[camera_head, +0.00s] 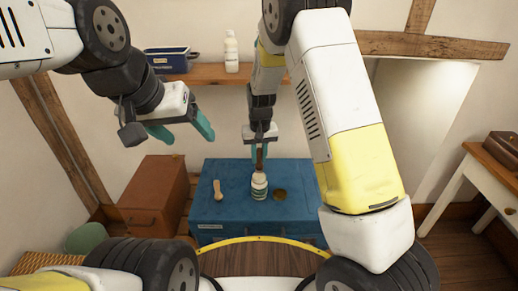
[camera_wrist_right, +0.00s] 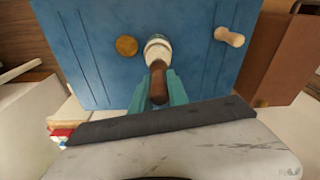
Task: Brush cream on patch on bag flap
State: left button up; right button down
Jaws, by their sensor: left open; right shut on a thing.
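My right gripper (camera_head: 259,153) is shut on a brown handle (camera_wrist_right: 157,88), seen upright between its teal fingers in the wrist view. The handle's lower end meets a white jar (camera_head: 259,187) with a label; whether it is inside the jar is hidden. The jar stands on a blue case (camera_head: 225,175); its pale rim also shows in the wrist view (camera_wrist_right: 157,48). A round brownish disc (camera_head: 280,195) lies right of the jar. My left gripper (camera_head: 190,131) is open and empty, in the air to the upper left. A brown bag-like item (camera_head: 502,146) is at far right; no patch is distinguishable.
A pale wooden piece with a rounded end (camera_head: 218,190) lies left of the jar. A brown box (camera_head: 153,196) stands left of the case. A shelf (camera_head: 212,75) behind holds a blue bin (camera_head: 167,61) and white bottle (camera_head: 231,52). A side table (camera_head: 489,174) stands right.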

jog(key=shift+r, duration=2.45)
